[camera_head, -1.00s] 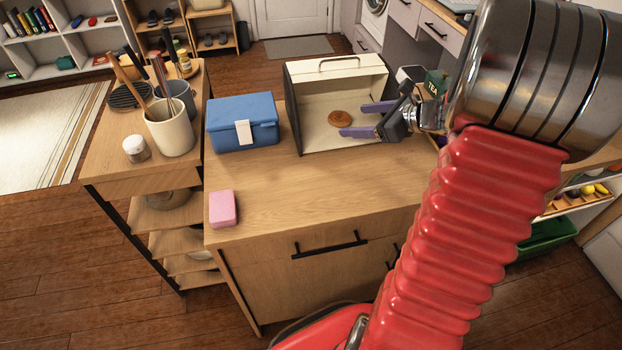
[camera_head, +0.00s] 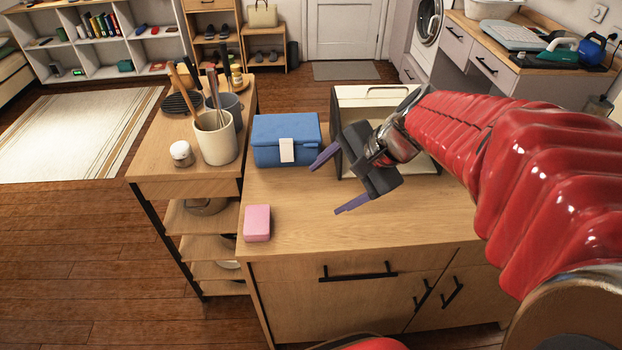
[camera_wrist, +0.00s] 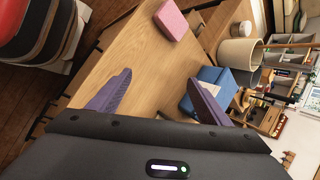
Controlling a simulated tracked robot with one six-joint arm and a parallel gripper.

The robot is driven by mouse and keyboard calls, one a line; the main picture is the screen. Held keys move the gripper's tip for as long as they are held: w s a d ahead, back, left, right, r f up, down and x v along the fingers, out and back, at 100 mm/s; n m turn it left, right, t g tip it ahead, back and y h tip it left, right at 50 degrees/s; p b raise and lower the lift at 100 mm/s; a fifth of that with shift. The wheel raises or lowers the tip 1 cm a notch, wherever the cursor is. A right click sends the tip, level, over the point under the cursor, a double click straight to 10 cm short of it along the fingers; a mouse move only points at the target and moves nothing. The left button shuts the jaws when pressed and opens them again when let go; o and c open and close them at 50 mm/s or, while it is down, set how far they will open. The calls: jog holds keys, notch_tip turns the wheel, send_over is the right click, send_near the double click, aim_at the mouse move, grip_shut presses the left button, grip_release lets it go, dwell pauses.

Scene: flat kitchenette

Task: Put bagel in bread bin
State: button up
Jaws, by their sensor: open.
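The bread bin (camera_head: 370,94) is a cream box standing on the wooden counter, and my gripper and arm cover most of its front in the head view. The bagel is hidden in both current views; in the earlier head view a brown round bagel lies inside the open bin. My gripper (camera_head: 332,184) is open and empty, with two purple fingers spread apart, in front of the bin and above the counter. In the wrist view my gripper (camera_wrist: 158,97) shows bare counter between its fingers.
A blue box (camera_head: 286,140) with a white latch stands left of the bin. A pink block (camera_head: 257,222) lies near the counter's front left corner. A utensil crock (camera_head: 215,138) and a white-lidded jar (camera_head: 181,154) stand on the side shelf unit. The counter's front middle (camera_head: 310,228) is clear.

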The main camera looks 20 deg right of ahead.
jog(key=s+a+r+n+h, duration=0.1)
jog(key=s+a+n+h, duration=0.1)
jog(key=s+n, duration=0.3)
jog(key=s+a+r+n+h, duration=0.1)
jog(key=s+a+n+h, duration=0.1)
jog(key=s+n, duration=0.4)
jog(key=n, duration=0.2)
jog(key=shift+s+a+r+n, duration=0.15)
jog(key=shift+a+r+n, duration=0.15)
jog(key=shift+r+n, duration=0.1)
jog(key=shift+s, duration=0.15)
